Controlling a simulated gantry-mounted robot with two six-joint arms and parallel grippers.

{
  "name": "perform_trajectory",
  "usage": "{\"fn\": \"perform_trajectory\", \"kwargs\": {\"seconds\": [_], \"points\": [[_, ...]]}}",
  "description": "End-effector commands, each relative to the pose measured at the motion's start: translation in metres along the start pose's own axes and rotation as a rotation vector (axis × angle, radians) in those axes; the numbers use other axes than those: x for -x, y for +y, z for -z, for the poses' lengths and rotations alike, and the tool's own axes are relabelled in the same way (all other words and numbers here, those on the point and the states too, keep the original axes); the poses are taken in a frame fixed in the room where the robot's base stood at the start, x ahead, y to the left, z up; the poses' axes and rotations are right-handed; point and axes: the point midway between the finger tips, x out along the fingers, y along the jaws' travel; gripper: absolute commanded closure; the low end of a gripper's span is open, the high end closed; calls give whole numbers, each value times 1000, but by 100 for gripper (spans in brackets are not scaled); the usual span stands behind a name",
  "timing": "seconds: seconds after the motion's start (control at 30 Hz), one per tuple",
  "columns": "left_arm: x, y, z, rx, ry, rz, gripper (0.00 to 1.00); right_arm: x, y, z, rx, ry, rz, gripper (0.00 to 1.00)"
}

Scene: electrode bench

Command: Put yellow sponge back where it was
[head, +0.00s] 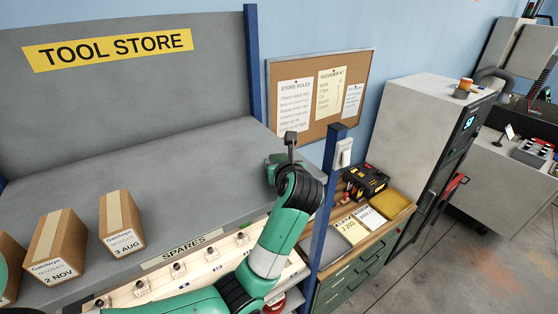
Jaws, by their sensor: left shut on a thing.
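My left arm comes in from the lower left and reaches up over the right end of the grey shelf. My left gripper (279,161) is at its far end, mostly hidden behind the wrist. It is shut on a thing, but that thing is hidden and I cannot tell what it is. A flat yellow rectangular thing (391,205) lies on the wooden top of the green cabinet, right of the gripper and apart from it. I cannot tell if it is the sponge or a tray. My right gripper is out of view.
Cardboard boxes (122,224) stand on the grey shelf (150,175) at the left. A blue post (326,190) rises right of my arm. A black case (367,181) and cards (350,230) crowd the green cabinet (345,284). A grey cabinet (415,125) stands beyond. The middle shelf is clear.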

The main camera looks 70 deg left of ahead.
Motion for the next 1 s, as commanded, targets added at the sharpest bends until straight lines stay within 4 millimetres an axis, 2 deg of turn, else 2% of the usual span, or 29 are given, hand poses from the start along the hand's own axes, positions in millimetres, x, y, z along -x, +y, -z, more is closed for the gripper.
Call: {"fn": "perform_trajectory", "kwargs": {"seconds": [0.03,0.07,0.2,0.5,0.6,0.73,1.0], "points": [[-1,0,3,-1,0,0,90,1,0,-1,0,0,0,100],[-1,0,1,0,0,0,34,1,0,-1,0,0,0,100],[0,0,1,0,0,0,9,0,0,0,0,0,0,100],[0,0,-1,0,0,0,9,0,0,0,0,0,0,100],[6,-1,-2,1,-3,2,9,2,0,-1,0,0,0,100],[30,-2,0,2,-3,6,9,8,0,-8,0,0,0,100],[96,-1,0,3,-2,6,9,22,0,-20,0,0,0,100]]}}
